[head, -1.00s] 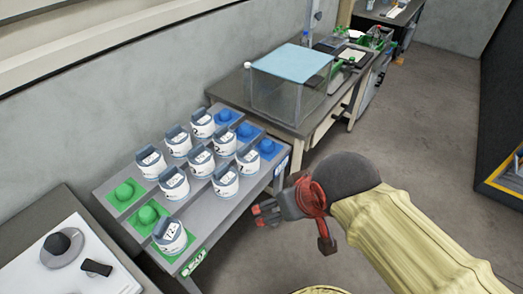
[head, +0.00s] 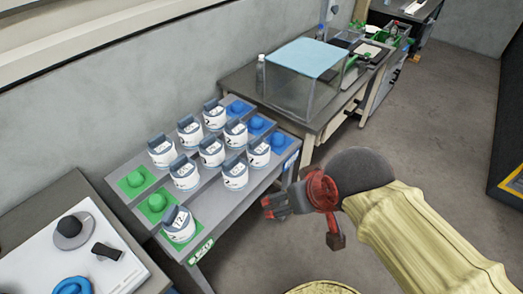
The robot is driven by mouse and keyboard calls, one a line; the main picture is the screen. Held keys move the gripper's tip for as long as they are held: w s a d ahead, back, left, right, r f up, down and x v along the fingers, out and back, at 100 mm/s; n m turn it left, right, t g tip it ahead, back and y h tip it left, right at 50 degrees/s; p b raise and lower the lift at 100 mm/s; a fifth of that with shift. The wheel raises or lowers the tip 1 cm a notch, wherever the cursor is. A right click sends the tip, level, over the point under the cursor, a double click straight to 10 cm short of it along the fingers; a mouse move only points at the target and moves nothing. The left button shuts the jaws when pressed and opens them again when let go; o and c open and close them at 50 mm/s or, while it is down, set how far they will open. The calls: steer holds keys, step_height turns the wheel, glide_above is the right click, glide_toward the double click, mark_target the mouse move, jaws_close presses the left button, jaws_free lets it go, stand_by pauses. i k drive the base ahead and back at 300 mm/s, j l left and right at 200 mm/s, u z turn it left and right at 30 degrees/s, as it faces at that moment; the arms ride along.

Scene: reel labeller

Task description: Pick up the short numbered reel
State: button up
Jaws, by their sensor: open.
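Several white numbered reels with dark grey tops stand on a stepped grey rack (head: 211,213). One reel (head: 178,225) stands alone on a green pad at the front left corner. The others stand in rows, among them a front row reel (head: 235,174), a middle reel (head: 211,152) and a back reel (head: 214,115). Which one is the short reel I cannot tell at this size. My gripper (head: 270,207) is open and empty, to the right of the rack and apart from it. It has dark fingers and red parts.
Green pads (head: 137,180) and blue pads (head: 255,123) with knobs are free of reels. A bench (head: 240,80) with a glass box (head: 300,85) stands behind right. A white board (head: 75,262) with a blue ring (head: 71,286) lies at left. Open floor lies right.

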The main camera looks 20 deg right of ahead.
mark_target(257, 149)
steer(key=i+l, duration=0.1)
steer(key=l, duration=0.3)
steer(key=i+l, duration=0.1)
steer(key=l, duration=0.35)
steer(key=i+l, duration=0.1)
steer(key=l, duration=0.3)
steer(key=i+l, duration=0.1)
steer(key=l, duration=0.35)
steer(key=i+l, duration=0.1)
steer(key=l, duration=0.3)
